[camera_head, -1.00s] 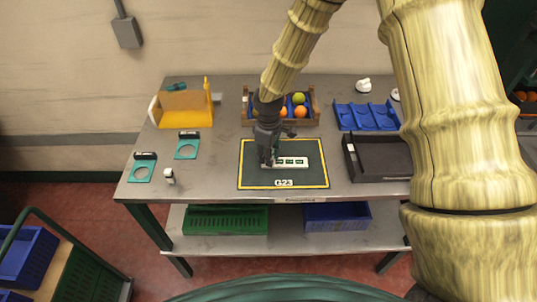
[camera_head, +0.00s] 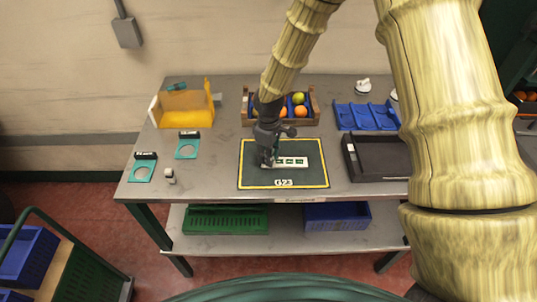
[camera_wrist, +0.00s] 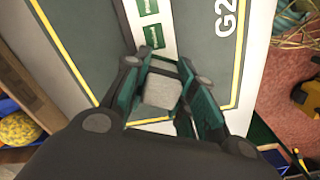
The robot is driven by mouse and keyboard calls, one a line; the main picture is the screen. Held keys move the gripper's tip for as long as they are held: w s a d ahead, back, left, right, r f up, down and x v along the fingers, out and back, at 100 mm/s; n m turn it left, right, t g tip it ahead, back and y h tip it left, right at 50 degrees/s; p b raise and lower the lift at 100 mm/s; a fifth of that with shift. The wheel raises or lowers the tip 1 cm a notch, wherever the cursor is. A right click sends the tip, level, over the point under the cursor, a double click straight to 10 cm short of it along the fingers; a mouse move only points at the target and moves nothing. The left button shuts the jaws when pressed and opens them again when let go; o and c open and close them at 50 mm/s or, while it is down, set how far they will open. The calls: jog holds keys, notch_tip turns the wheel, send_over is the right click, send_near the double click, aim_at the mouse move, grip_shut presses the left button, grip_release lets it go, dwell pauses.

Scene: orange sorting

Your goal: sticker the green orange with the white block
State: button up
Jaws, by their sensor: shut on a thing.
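My gripper (camera_head: 267,158) is low over the dark mat, at the left end of a white strip (camera_head: 298,161) with green stickers. In the wrist view my gripper (camera_wrist: 166,88) is shut on a pale white block (camera_wrist: 161,93), held between its fingers. The strip (camera_wrist: 163,40) with its green stickers shows just beyond the block; I cannot tell whether they touch. The green orange (camera_head: 299,98) is in the wooden crate (camera_head: 316,106) behind the mat. Orange fruit (camera_head: 301,112) lies in the crate near it, and my arm hides part of the crate.
The mat (camera_head: 311,178) is marked G23. A black tray (camera_head: 364,174) and a blue divided tray (camera_head: 367,117) stand to the right. Teal ring plates (camera_head: 186,150), a small white and black item (camera_head: 169,177) and a yellow holder (camera_head: 187,112) are to the left.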

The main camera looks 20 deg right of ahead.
jog(key=shift+r, duration=0.1)
jog(key=shift+r+p, duration=2.55)
jog(key=shift+r, duration=0.85)
